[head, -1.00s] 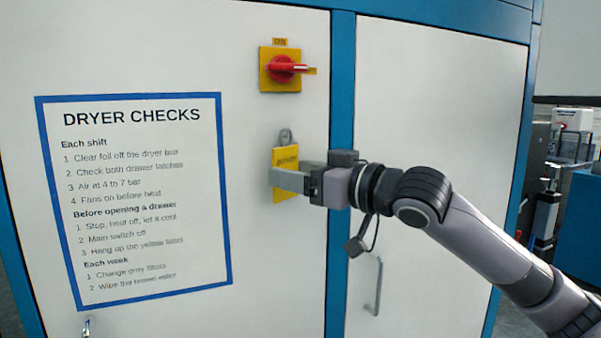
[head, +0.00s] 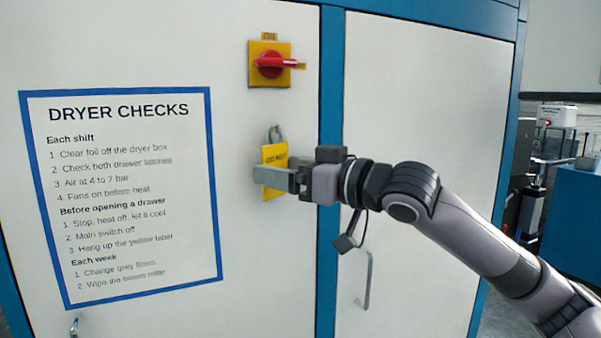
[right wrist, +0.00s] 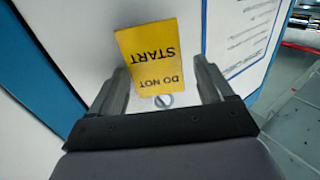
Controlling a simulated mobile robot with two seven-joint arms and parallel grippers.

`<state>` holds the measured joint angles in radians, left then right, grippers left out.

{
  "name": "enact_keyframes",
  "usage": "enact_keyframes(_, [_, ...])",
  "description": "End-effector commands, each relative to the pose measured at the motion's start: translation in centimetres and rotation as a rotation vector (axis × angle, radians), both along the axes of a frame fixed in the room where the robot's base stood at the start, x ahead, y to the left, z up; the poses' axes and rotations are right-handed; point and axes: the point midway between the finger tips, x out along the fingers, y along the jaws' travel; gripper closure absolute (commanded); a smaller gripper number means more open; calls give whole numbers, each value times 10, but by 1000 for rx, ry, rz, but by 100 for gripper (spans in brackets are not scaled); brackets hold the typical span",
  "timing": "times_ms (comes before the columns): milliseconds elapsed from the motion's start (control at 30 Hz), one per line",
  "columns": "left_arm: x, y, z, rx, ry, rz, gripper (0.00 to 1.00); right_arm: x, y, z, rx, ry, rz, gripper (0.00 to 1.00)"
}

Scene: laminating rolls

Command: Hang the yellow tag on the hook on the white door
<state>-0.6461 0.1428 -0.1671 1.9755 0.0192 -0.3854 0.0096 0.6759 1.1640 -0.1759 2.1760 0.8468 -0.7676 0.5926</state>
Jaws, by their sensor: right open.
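The yellow tag (head: 274,155) is upright against the white door (head: 225,50), below the red switch. A grey loop (head: 275,134) shows at its top edge, and the tag appears to hang there; the hook itself cannot be told apart from the loop. My right gripper (head: 258,176) is level with the tag's lower half, one finger in front of it. In the right wrist view the tag (right wrist: 150,52) appears upside down between the open fingers, with gaps at both sides. A grey ring (right wrist: 163,100) shows at the tag's lettered end. My left gripper is out of view.
A red rotary switch (head: 270,64) on a yellow plate sits above the tag. A blue-framed notice (head: 125,195) is to the left. A blue post (head: 330,90) and a grey door handle (head: 366,281) are to the right.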

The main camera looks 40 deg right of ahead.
Motion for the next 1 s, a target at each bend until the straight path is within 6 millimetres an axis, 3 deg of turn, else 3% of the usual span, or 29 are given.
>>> enact_keyframes(33, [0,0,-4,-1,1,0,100,-1,-8,-5,-5,12,-21,6])
enact_keyframes(600, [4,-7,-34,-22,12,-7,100,-58,-15,-2,-3,-2,-3,6])
enact_keyframes(1000, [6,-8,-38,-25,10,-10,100,-69,-16,2,-4,-3,3,6])
